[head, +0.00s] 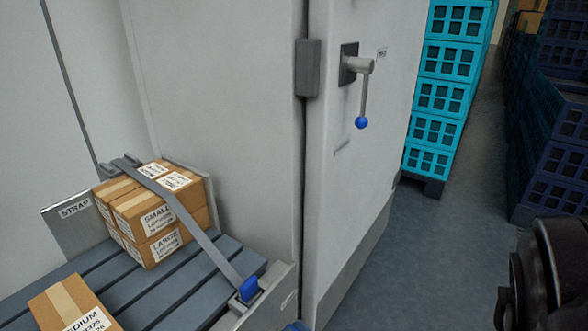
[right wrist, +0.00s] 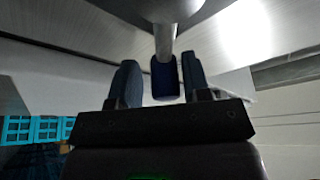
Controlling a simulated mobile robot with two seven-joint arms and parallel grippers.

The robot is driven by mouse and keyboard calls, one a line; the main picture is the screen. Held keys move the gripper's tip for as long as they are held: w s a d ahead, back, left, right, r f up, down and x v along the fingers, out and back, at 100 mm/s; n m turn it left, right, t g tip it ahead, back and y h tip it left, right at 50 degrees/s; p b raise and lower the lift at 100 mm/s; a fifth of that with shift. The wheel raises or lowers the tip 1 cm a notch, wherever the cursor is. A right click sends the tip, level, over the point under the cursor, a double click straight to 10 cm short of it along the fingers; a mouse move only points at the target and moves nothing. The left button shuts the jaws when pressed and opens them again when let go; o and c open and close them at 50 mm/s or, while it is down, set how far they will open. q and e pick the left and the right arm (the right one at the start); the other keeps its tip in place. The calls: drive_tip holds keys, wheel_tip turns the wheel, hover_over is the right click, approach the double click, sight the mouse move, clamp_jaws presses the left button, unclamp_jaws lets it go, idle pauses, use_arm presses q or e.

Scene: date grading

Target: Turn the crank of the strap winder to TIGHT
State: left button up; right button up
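In the head view a grey strap (head: 196,232) runs over a stack of brown cartons (head: 158,212) to a blue fitting (head: 250,288) at the bench's front edge. A small bit of blue (head: 297,326) shows at the bottom edge; I cannot tell what it belongs to. In the right wrist view a blue grip (right wrist: 165,78) hangs on a metal rod below a grey round body. My right gripper (right wrist: 163,85) has its fingers open on either side of this grip, with a narrow gap on the left. My left gripper is not in view. No TIGHT mark is visible.
A grey cabinet door has a lever with a blue ball (head: 361,122). Teal crates (head: 446,90) and dark blue crates (head: 550,130) stand on the right, with clear floor (head: 420,240) between. A loose carton (head: 72,305) lies on the slatted bench (head: 130,290). My dark arm part shows lower right.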

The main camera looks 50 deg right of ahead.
drive_tip(key=shift+o, duration=0.5)
drive_tip(key=shift+a+r, duration=0.1)
drive_tip(key=v, duration=1)
drive_tip(key=shift+s, duration=0.35)
drive_tip(key=shift+p, duration=0.3)
